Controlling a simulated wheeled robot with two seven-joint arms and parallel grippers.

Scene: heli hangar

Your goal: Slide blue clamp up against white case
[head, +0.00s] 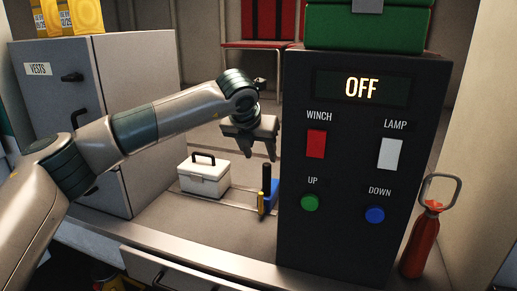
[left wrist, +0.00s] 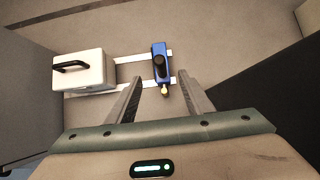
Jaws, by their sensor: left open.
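The white case (head: 204,179), with a black handle, stands on the worktop between the grey cabinet and the black control box. The blue clamp (head: 274,189), with a dark upright grip and a yellow tip, stands to the right of the case, with a gap between them. In the left wrist view the case (left wrist: 83,71) is on the left and the clamp (left wrist: 160,62) is beyond the fingertips. My left gripper (head: 260,157) is open and empty, pointing down above the clamp, apart from it. My right gripper is not in view.
The black control box (head: 357,165) stands close to the right of the clamp. The grey cabinet (head: 140,108) bounds the left side. Pale strips (left wrist: 130,87) run along the worktop under the case and clamp. A red bottle (head: 421,242) stands at right.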

